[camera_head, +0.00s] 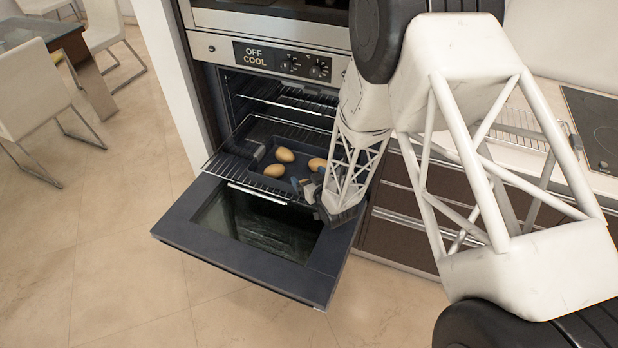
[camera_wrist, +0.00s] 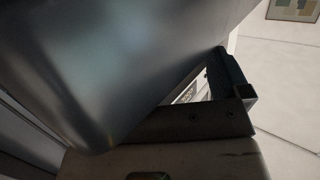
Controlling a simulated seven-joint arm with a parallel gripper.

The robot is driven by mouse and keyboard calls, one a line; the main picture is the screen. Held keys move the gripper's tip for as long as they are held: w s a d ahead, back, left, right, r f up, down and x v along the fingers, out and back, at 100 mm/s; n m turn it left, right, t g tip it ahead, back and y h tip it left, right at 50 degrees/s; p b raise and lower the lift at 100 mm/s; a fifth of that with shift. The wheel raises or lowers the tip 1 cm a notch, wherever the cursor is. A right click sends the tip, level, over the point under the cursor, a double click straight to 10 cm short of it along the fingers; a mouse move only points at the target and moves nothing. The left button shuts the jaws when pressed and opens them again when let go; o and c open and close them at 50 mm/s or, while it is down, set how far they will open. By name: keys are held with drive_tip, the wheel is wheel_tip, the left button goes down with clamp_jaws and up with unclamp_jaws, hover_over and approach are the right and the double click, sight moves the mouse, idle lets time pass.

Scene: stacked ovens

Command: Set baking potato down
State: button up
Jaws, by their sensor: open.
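Three tan baking potatoes, one at the back (camera_head: 284,155), one in front of it (camera_head: 274,170) and one to the right (camera_head: 317,163), lie in a dark baking tray (camera_head: 297,171). The tray rests on a pulled-out wire rack (camera_head: 229,168) of the lower oven (camera_head: 262,110). My gripper (camera_head: 309,189) is at the tray's front right corner, partly hidden by my arm. It is open, and no potato shows in it. In the wrist view, a large dark smooth surface (camera_wrist: 110,70) fills the left and middle, close to a gripper finger (camera_wrist: 228,95). Whether they touch is unclear.
The oven door (camera_head: 255,235) hangs open, flat below the rack. A second wire rack (camera_head: 290,98) sits higher inside. The oven panel (camera_head: 270,58) reads "OFF COOL". A counter with a cooktop (camera_head: 600,125) and drawers stand to the right. Open floor lies at the left and front.

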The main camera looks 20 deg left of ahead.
drive_tip(key=shift+s+d+r, duration=0.1)
drive_tip(key=shift+s+r, duration=0.05)
drive_tip(key=shift+s+d+r, duration=0.3)
drive_tip(key=shift+s+d, duration=0.05)
drive_tip(key=shift+d, duration=0.1)
drive_tip(key=v, duration=1)
drive_tip(key=shift+d+r, duration=0.2)
drive_tip(key=shift+d, duration=0.05)
drive_tip(key=shift+s+r, duration=0.1)
idle(0.4)
drive_tip(key=w+d+r+m+h, duration=0.3)
drive_tip(key=w+d+r+h, duration=0.2)
drive_tip(key=d+r, duration=0.65)
drive_tip(key=s+d+r+m+g+h, duration=0.1)
drive_tip(key=s+d+r+m+h, duration=0.2)
drive_tip(key=d+r, duration=0.8)
drive_tip(key=s+d+r+m+g+h, duration=0.1)
drive_tip(key=s+d+r, duration=0.3)
drive_tip(key=s, duration=0.5)
drive_tip(key=s+d+r+m+g+h, duration=0.1)
drive_tip(key=s+d+r+m+g, duration=0.1)
drive_tip(key=s+d+r, duration=0.3)
drive_tip(key=s+d+r+m+g+h, duration=0.1)
drive_tip(key=s+d+r, duration=0.4)
drive_tip(key=s, duration=0.7)
drive_tip(key=shift+s+d+g+h, duration=0.4)
drive_tip(key=shift+d+g+h, duration=0.3)
drive_tip(key=shift+g, duration=0.5)
